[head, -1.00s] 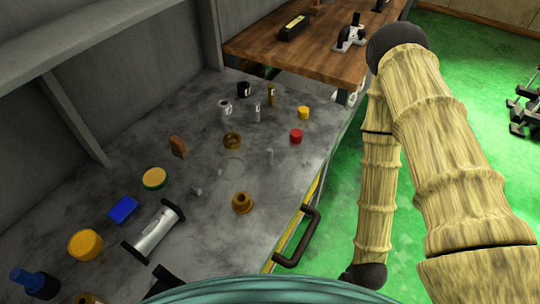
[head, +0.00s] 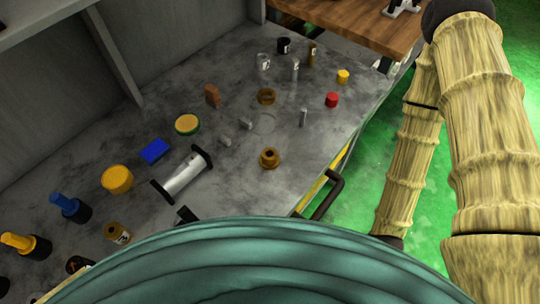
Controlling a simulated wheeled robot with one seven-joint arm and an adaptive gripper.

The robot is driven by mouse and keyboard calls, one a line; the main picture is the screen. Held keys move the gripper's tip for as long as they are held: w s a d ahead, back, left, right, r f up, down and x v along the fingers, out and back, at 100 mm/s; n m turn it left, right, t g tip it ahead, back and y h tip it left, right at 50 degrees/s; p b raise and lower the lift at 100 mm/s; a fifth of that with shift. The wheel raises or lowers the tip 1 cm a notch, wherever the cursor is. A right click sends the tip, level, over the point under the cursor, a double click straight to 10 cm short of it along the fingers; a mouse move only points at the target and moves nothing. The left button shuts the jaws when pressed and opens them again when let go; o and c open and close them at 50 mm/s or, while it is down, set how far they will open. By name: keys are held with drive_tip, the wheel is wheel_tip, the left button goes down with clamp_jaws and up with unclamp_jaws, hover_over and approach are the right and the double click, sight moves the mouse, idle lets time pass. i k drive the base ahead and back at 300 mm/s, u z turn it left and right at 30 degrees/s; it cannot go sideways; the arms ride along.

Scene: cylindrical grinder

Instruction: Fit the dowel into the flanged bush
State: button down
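The flanged bush (head: 269,158) looks like the brass-coloured piece with a wide base and a hole in its top, on the grey bench near its right edge. A slim grey pin (head: 303,117) stands upright behind it to the right and looks like the dowel. Two shorter grey pieces, one (head: 246,124) and another (head: 225,140), are to the left of the bush; I cannot tell their exact shape. The pin and the bush are apart. My gripper is not in view; my arm runs down the right side and its lower end is hidden behind my teal body.
A brass ring (head: 266,96), a red cylinder (head: 331,100) and a yellow one (head: 343,76) stand farther back. A silver spool (head: 185,175) and a blue block (head: 154,150) lie left. A dark handle (head: 328,195) juts from the bench's right edge. Green floor lies beyond.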

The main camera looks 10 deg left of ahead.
sight(269, 160)
drive_tip(key=k, duration=1.65)
drive_tip(key=z, duration=0.85)
drive_tip(key=i, duration=1.05)
drive_tip(key=u, duration=1.6)
